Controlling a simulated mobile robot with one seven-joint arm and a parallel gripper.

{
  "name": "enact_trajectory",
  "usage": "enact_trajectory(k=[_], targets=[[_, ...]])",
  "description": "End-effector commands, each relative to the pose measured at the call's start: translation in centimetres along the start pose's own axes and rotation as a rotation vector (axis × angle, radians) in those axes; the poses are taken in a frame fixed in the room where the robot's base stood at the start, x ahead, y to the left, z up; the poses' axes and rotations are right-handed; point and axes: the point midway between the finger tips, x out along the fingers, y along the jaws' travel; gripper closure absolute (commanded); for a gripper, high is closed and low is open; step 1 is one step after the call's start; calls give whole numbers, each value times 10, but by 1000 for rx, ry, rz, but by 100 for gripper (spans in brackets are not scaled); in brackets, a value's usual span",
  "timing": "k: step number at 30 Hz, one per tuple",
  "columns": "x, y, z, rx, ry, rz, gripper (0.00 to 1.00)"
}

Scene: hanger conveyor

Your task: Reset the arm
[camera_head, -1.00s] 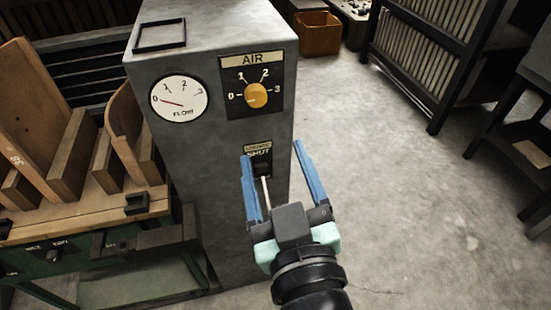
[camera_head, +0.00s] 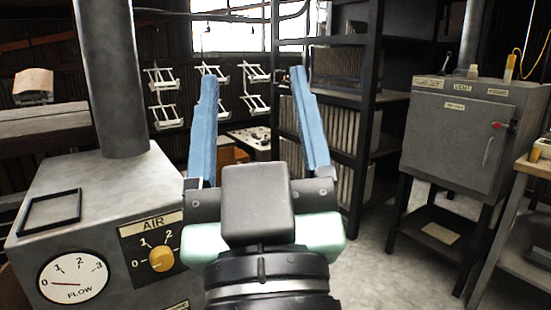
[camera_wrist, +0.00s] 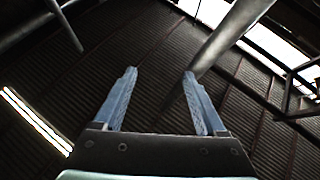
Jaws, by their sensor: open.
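My gripper (camera_head: 254,85) is raised in the middle of the head view, its two blue fingers pointing up and apart. It is open with nothing between the fingers. In the wrist view my gripper (camera_wrist: 160,75) is also open and empty, against dark corrugated wall or roof panels. The grey cabinet (camera_head: 100,200) stands at the lower left, apart from the fingers. Its yellow AIR knob (camera_head: 162,258) and round FLOW gauge (camera_head: 73,282) show; its lower front is out of the head view.
A thick grey pipe (camera_head: 108,80) rises from the cabinet top. White hangers (camera_head: 163,116) hang behind. A dark shelf rack (camera_head: 365,120) stands behind my gripper on the right. A grey metal oven-like box on legs (camera_head: 455,140) is at the right, beside a wooden-topped bench (camera_head: 540,163).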

Motion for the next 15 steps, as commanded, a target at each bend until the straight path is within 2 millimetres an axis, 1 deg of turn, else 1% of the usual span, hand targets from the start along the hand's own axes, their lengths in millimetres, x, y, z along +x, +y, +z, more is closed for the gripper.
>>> enact_trajectory(k=[1,2,3,5,6,11,15], targets=[[6,7,-26,8,67,31,26],[8,10,-39,14,102,50,26],[10,16,-56,22,148,72,26],[13,22,-81,34,207,101,26],[23,23,-88,34,189,96,26],[44,25,-115,32,184,95,26],[66,28,-145,32,183,94,26]])
